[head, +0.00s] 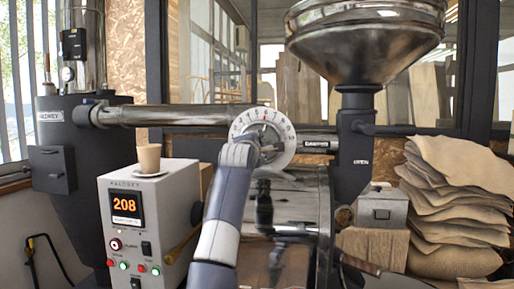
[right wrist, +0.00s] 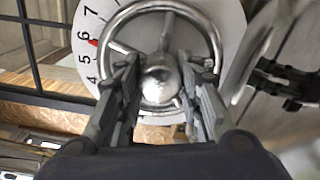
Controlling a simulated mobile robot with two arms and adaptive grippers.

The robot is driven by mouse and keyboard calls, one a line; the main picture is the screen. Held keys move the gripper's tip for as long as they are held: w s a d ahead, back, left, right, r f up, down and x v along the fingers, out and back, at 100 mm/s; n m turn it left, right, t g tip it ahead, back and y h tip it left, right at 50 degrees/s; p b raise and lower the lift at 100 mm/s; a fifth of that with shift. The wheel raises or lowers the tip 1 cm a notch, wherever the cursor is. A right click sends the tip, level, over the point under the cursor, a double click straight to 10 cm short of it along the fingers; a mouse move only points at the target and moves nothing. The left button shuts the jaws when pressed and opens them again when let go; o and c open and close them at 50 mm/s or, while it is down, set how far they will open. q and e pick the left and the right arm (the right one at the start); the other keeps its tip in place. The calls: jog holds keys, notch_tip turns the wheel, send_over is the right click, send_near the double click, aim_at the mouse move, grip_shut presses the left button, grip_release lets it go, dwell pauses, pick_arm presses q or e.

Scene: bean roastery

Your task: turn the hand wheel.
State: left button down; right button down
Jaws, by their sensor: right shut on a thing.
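The hand wheel (right wrist: 160,85) is bright metal, with a round rim, spokes and a domed hub. It sits in front of a white numbered dial (head: 281,125) at the end of a thick horizontal pipe. In the right wrist view a red mark stands by the 6 on the dial (right wrist: 83,60). My right gripper (right wrist: 163,98) is shut on the wheel, with one finger on each side of the hub, across the lower part of the rim. In the head view my right gripper (head: 252,148) covers much of the wheel. My left gripper is not in view.
A grey control box (head: 150,225) with a lit 208 display stands at left, a cup (head: 149,158) on top. A metal hopper (head: 365,45) rises behind on the right. Stacked sacks (head: 455,205) and a grey metal box (head: 382,208) are at right. The shiny drum (head: 300,205) lies below the wheel.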

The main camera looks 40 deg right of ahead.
jog(key=c, duration=1.1)
grip_release()
jog(key=shift+w, duration=0.1)
jog(key=shift+a, duration=0.1)
jog(key=v, duration=0.7)
